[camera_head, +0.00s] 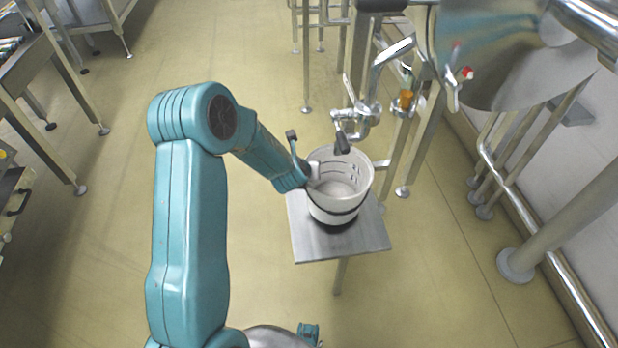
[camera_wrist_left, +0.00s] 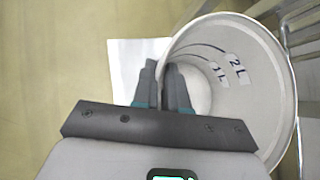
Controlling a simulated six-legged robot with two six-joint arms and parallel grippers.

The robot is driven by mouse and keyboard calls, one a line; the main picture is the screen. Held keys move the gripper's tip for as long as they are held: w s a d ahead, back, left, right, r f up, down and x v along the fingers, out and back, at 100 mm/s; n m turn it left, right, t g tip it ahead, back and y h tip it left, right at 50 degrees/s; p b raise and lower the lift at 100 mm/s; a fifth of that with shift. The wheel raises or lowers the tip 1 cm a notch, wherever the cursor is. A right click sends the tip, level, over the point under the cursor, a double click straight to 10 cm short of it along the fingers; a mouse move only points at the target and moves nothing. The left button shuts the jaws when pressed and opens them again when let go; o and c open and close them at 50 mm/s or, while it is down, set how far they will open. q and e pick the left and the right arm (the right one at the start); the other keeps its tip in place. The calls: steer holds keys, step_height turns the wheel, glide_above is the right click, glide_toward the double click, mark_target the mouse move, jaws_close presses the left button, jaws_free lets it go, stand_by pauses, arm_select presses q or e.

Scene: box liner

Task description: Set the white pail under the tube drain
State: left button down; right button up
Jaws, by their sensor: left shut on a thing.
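The white pail (camera_head: 345,188) is upright over a small square metal stand (camera_head: 345,243). I cannot tell whether its base touches the stand. My left gripper (camera_head: 312,172) is shut on the pail's left rim. In the left wrist view, the closed fingers (camera_wrist_left: 166,78) grip the pail wall (camera_wrist_left: 262,100), and volume marks show inside. The pail looks empty. The metal tube drain (camera_head: 366,118) with its valve comes down behind the pail, and a dark end piece (camera_head: 342,143) hangs over the pail's back rim. My right gripper is not in view.
A large steel vessel (camera_head: 500,60) stands at the upper right on thick legs, with pipes along the wall. Metal tables (camera_head: 30,75) stand at the left. The yellow floor (camera_head: 240,55) is open between them and around the stand.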

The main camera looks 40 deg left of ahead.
arm_select(q)
step_height(320, 180, down, 3)
steer(key=shift+r+b, duration=0.1)
steer(key=shift+b, duration=0.2)
steer(key=shift+s+d, duration=0.1)
steer(key=shift+s, duration=0.05)
steer(key=c, duration=1.6)
jaws_free()
steer(key=o, duration=0.5)
steer(key=shift+c, duration=0.2)
steer(key=shift+r, duration=0.15)
steer(key=p+v, duration=0.1)
steer(key=v, duration=1)
steer(key=shift+s+d+r+p, duration=0.15)
steer(key=shift+s+r+p, duration=0.1)
steer(key=shift+s+p, duration=0.1)
